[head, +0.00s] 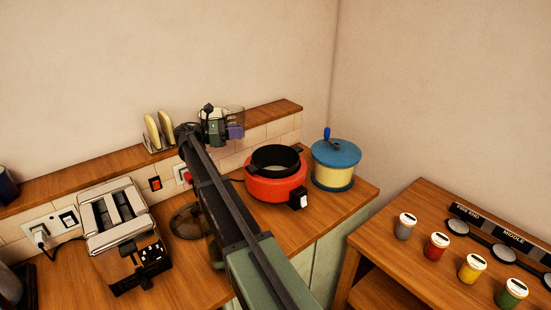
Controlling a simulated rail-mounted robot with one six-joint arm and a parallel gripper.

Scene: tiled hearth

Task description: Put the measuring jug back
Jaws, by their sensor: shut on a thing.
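The measuring jug (236,115) looks like a clear, see-through vessel, at the far end of my arm in the head view. My gripper (224,131) is shut on it from the near side and hides much of its lower part. A purple part shows at the gripper's right. The jug appears at the wooden ledge (274,112) along the back wall. I cannot tell whether its base touches the ledge or is held just above it.
A rack with bread slices (152,132) stands on the ledge, left of my gripper. Below are a toaster (113,215), a red cooker with a black pot (275,188) and a blue-lidded canister (335,165). Small jars (437,246) stand on the right table. My arm crosses the counter.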

